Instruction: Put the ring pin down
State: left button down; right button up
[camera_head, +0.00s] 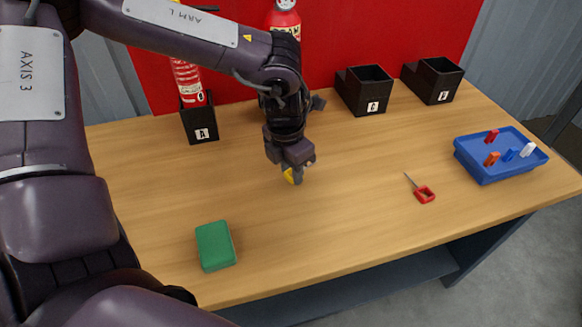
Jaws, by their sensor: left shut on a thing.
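My left gripper (291,172) points down over the middle of the wooden table. It is shut on a small yellow thing (292,176), apparently the ring pin; the fingers hide most of it, and I cannot tell whether it touches the table. A red-handled piece (425,194) with a thin metal spike lies on the table to the right of the gripper. My right gripper is not in view.
A green block (215,246) lies front left. A blue tray (485,174) with several small coloured pieces stands at right. Black holders (364,90) (433,80) (200,124) line the back; the one marked A holds a red extinguisher (187,82). Another extinguisher (285,17) is partly hidden. The table's front middle is clear.

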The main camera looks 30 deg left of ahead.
pick_arm(q)
jog(key=shift+f, duration=0.1)
jog(key=c, duration=1.1)
grip_release()
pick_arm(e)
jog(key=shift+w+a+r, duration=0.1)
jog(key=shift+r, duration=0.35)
pick_arm(q)
notch_tip(320, 180, up, 2)
jog(key=shift+r, duration=0.1)
jog(key=r, duration=0.3)
jog(key=r+p, duration=0.1)
jog(key=r, duration=0.2)
jog(key=s+r, duration=0.1)
jog(key=r, duration=0.3)
jog(key=shift+a, duration=0.2)
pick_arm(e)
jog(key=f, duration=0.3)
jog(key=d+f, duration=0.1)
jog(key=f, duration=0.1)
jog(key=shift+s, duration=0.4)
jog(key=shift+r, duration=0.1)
